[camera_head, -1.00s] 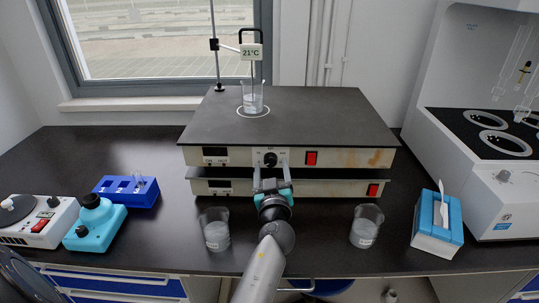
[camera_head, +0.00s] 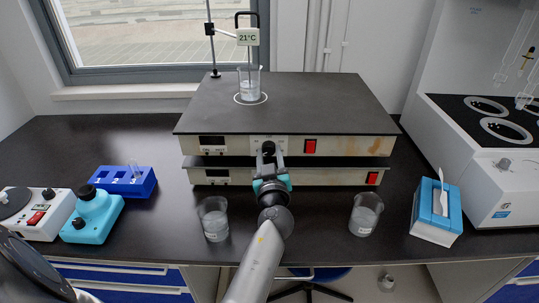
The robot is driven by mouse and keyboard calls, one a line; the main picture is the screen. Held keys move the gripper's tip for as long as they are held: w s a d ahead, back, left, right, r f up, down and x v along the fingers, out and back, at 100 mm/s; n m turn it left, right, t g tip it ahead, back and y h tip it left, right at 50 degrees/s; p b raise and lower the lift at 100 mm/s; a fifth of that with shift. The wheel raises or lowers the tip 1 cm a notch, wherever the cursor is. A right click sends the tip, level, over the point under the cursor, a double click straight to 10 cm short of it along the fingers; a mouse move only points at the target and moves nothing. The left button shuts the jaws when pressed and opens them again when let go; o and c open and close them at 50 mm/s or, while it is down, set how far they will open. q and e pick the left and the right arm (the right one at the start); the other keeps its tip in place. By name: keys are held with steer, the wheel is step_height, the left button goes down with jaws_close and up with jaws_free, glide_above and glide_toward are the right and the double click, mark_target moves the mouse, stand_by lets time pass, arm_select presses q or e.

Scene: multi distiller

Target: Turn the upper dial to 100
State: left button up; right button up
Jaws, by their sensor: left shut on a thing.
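Two hotplate units are stacked at the middle of the black bench, the upper one (camera_head: 345,147) over the lower one (camera_head: 335,176). The upper dial (camera_head: 268,147) is a black knob on the upper front panel, left of a red switch (camera_head: 310,146). My left gripper (camera_head: 269,156) reaches up to it from the front, with one finger at each side, shut on the dial. The scale and pointer are too small to read, and the fingers partly cover the panel. The upper display (camera_head: 212,141) is dark. My right gripper is not in view.
A beaker (camera_head: 249,84) with a thermometer reading 21°C stands on the upper plate. Beakers stand on the bench left (camera_head: 214,220) and right (camera_head: 365,215) of my arm. A blue tube rack (camera_head: 125,183), a turquoise device (camera_head: 93,215) and a tissue box (camera_head: 436,212) stand farther out.

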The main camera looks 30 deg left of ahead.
arm_select(q)
jaws_close()
